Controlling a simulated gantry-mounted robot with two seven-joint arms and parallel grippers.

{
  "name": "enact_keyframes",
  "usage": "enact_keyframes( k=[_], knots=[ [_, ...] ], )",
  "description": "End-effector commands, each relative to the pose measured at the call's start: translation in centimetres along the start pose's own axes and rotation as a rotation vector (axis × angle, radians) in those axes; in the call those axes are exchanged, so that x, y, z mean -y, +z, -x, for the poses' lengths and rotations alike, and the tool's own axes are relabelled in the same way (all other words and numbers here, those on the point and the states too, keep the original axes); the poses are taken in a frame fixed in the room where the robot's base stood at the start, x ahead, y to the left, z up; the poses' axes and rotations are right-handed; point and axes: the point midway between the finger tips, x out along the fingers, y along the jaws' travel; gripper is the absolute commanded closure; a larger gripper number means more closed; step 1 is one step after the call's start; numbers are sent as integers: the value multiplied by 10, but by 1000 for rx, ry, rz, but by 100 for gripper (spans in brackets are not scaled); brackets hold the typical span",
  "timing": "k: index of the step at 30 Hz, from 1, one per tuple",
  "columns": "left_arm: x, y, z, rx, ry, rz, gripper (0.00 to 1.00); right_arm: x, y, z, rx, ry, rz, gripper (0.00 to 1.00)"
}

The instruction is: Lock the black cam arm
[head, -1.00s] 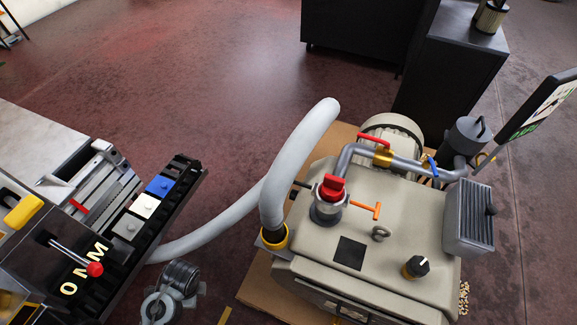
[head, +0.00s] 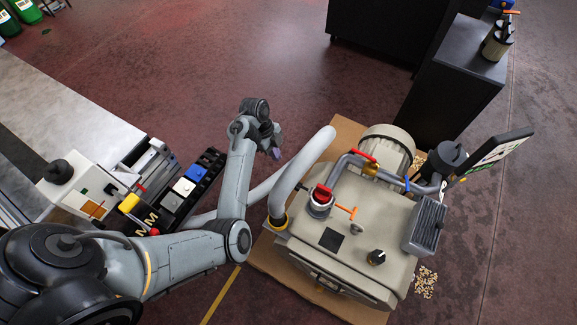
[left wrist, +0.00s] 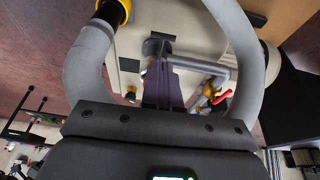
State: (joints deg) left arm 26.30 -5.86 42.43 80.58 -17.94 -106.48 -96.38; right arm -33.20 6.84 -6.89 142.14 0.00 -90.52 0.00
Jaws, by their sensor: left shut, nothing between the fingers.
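The pale hose (head: 302,165) arches up and ends in a coupling with a yellow ring (head: 277,223) at the left edge of the beige pump (head: 350,260). A small black lever (head: 300,187) sticks out beside the red-capped port (head: 321,197); I cannot tell for sure whether it is the cam arm, or whether it is locked. My left gripper (head: 276,151) is shut and empty, in the air just left of the hose arch. In the left wrist view its purple fingers (left wrist: 163,92) lie together in front of the pump top, touching nothing that I can make out. My right gripper is out of view.
An orange handle (head: 346,212), a red lever (head: 364,156) and a black knob (head: 376,257) stand on the pump. A machine with coloured blocks (head: 184,186) stands left, partly behind my arm. Open floor (head: 230,70) lies beyond the gripper.

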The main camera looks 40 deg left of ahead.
Motion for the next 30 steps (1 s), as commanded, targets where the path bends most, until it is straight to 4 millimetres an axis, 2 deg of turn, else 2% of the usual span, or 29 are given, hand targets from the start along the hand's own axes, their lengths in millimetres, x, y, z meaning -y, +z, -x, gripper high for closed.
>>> enact_keyframes(
  k=[2,5,11,21,30],
  knots=[
    [4,-4,4,-3,-8,-3,100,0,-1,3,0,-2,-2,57],
    [6,-4,-3,-3,-11,-4,100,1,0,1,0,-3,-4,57],
    [6,-3,-33,-2,-10,-4,100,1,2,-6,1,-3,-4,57],
    [6,-3,-95,-1,-10,-4,100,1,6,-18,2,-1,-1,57],
    [7,-4,-126,-2,-12,-3,100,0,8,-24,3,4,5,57]
  ],
)
